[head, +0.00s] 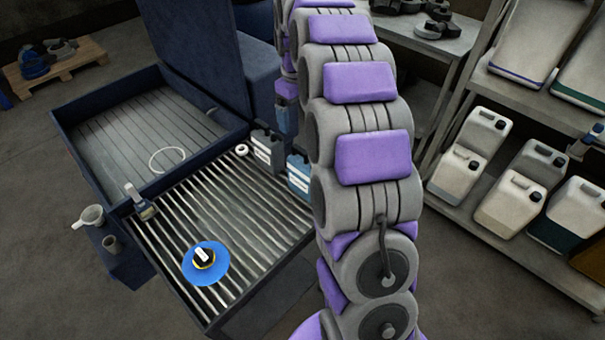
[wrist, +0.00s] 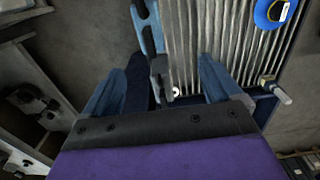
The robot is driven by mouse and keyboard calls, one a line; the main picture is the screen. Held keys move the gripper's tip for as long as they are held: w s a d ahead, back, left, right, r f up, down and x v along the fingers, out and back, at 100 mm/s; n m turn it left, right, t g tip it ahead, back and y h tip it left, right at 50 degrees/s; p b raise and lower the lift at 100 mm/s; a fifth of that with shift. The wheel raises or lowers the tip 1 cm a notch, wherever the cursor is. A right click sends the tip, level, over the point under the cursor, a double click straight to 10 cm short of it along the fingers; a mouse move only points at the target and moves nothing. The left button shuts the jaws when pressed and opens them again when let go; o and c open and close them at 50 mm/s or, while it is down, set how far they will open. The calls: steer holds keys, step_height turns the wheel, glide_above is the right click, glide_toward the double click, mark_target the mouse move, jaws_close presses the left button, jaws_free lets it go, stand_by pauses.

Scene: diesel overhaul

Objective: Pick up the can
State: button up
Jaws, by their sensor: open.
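No label readable here says which thing is the can. Two upright blue-grey jug-like containers stand at the right edge of the slatted tray: a rear one (head: 268,148) and a front one (head: 299,178) with a white label. In the wrist view the rear container (wrist: 160,78) shows from above between my fingers, apparently below them, and the front one (wrist: 147,28) lies further up the picture. My gripper (wrist: 163,68) is open, fingers spread, with nothing visibly held. In the head view my arm hides part of the front container's right side.
The slatted tray (head: 215,220) carries a blue disc (head: 190,268) with a yellow-and-black part, a white ring (head: 241,149) and a small bottle (head: 141,205). A dark raised panel (head: 195,60) stands behind.

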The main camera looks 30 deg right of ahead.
steer(key=b, duration=0.1)
glide_above(305, 152)
steer(key=d, duration=0.2)
step_height(305, 152, down, 7)
steer(key=a+f, duration=0.2)
steer(key=f, duration=0.1)
steer(key=a+f+b, duration=0.1)
steer(key=f, duration=0.1)
steer(key=shift+w+f, duration=0.15)
steer(key=shift+f, duration=0.1)
steer(key=shift+d+f, duration=0.1)
steer(key=shift+d, duration=0.1)
steer(key=f, duration=0.2)
steer(key=d+f+b, duration=0.1)
steer(key=f, duration=0.2)
steer(key=shift+s+d, duration=0.1)
steer(key=shift+s, duration=0.1)
steer(key=shift+a+f, duration=0.1)
steer(key=shift+a, duration=0.5)
steer(key=shift+c, duration=0.7)
steer(key=shift+d, duration=0.55)
steer(key=c, duration=0.6)
steer(key=shift+a, duration=0.3)
steer(key=c, duration=0.7)
